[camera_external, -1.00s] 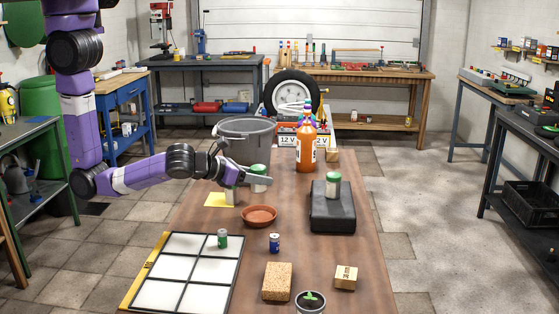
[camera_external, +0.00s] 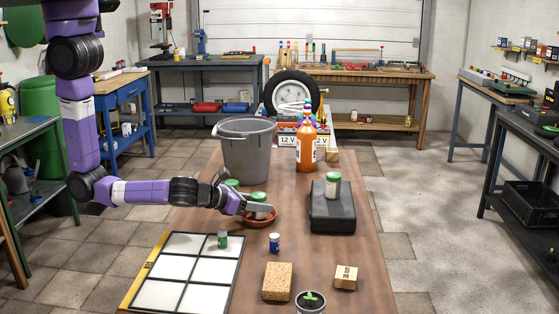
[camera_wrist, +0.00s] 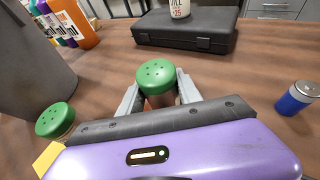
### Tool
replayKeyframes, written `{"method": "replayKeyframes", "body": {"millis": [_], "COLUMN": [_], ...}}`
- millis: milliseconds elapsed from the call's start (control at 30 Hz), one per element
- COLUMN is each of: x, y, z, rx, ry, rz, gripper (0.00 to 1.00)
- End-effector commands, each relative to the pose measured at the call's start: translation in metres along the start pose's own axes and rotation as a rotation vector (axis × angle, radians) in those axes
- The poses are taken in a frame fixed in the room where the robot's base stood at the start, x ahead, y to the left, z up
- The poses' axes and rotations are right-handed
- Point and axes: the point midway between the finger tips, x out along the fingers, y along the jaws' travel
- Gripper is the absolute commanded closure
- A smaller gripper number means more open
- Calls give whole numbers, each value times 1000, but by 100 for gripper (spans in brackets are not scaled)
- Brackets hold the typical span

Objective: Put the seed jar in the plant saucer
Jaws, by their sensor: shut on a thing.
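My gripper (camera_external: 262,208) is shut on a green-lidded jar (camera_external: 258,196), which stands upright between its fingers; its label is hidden. The jar is over the terracotta plant saucer (camera_external: 263,224), low down at its rim. I cannot tell whether its base touches the saucer. In the wrist view the jar's green lid (camera_wrist: 156,76) shows between both fingers. A second green-lidded jar (camera_external: 231,183) is behind my gripper, partly hidden; it also shows in the wrist view (camera_wrist: 54,121). A third green-lidded jar (camera_external: 332,188) stands on the black case.
A grey bucket (camera_external: 246,155) and an orange bottle (camera_external: 306,150) stand behind. The black case (camera_external: 333,215) is to the right. A blue battery-like can (camera_external: 274,243), a sponge (camera_external: 277,281), a wooden block (camera_external: 346,277) and a panelled tray (camera_external: 239,262) are nearer the front.

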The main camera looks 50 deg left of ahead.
Motion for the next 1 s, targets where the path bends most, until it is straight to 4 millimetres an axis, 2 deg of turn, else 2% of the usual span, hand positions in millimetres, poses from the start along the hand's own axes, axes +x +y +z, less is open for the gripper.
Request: {"method": "replayKeyframes", "body": {"millis": [100, 133, 200, 233, 567, 667, 767, 1000], "x": [1, 1, 1, 1, 0, -6, -21, -71], "y": [0, 0, 0, 0, 0, 0, 0, 0], "z": [-3, -2, -2, -2, -1, 0, 0, 0], "rx": [1, 0, 0, 0, 0, 1, 1, 1], "ry": [0, 0, 0, 0, 0, 1, 1, 1], "rz": [1, 1, 1, 1, 0, -1, -2, -2], "gripper": [99, 53, 40, 37, 37, 37, 37, 37]}}
